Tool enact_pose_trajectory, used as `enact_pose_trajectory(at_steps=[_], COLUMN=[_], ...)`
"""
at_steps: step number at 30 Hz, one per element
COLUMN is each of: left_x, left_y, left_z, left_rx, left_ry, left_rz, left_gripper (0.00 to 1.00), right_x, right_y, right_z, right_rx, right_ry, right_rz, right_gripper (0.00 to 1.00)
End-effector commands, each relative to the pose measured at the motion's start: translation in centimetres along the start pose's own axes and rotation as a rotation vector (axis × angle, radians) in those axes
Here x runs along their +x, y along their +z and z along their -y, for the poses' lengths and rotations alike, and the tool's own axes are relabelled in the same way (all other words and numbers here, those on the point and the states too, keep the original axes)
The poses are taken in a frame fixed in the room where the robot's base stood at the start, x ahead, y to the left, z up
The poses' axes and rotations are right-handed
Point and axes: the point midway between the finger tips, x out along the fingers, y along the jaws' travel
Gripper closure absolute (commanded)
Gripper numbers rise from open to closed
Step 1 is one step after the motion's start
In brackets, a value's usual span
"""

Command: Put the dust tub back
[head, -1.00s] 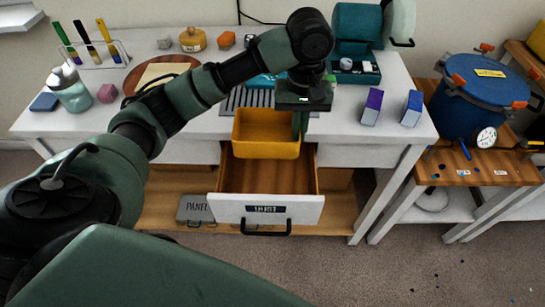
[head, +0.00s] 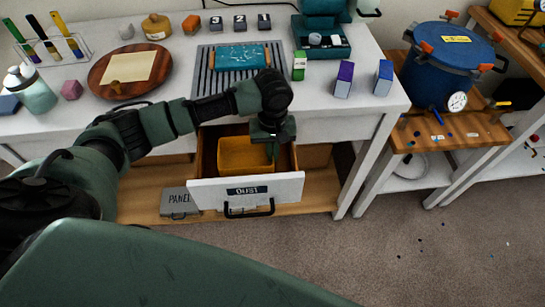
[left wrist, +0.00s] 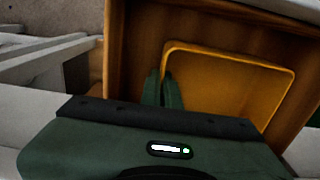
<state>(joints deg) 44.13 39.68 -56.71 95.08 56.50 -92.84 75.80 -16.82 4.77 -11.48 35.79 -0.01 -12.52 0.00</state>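The dust tub (head: 240,155), an orange-yellow open box, is down inside the open drawer (head: 250,191), whose white front is labelled DUST. It looks empty. My left gripper (head: 273,152) reaches down at the tub's right wall. In the left wrist view its two fingers (left wrist: 164,90) are close together on either side of the tub's near side wall, and the tub (left wrist: 235,75) sits within the wooden drawer walls (left wrist: 135,40). Whether the tub's base touches the drawer floor is hidden. My right gripper is not in view.
The white table (head: 150,110) above the drawer carries a blue block on a ridged mat, a round wooden board (head: 105,85) and small boxes (head: 343,80). A PANEL case (head: 179,202) lies on the lower shelf. A blue pressure pot (head: 440,75) stands to the right.

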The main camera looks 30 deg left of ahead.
Motion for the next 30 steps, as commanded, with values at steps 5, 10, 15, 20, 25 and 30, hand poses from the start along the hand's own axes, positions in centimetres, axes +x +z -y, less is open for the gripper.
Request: enact_pose_trajectory(at_steps=[5,10,15,20,25,30], left_x=[2.2,2.3,2.4,2.5,2.5,2.2], left_y=[0.0,0.0,0.0,0.0,0.0,-0.1], left_z=[0.0,-0.1,-0.1,-0.1,0.0,0.0], left_rx=[0.001,0.001,0.001,0.000,0.000,0.001], left_ry=[0.000,0.001,0.001,0.001,0.001,0.001], left_rz=[0.000,-0.001,0.000,0.000,0.000,-0.002], left_gripper=[1.00,1.00,1.00,0.76,0.76,0.76], right_x=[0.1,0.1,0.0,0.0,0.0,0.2], right_y=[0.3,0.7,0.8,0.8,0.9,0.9], right_z=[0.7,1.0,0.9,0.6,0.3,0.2], right_rx=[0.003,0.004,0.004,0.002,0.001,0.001], right_ry=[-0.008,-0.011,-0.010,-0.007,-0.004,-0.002], right_rz=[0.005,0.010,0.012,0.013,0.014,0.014], right_gripper=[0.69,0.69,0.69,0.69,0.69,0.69])
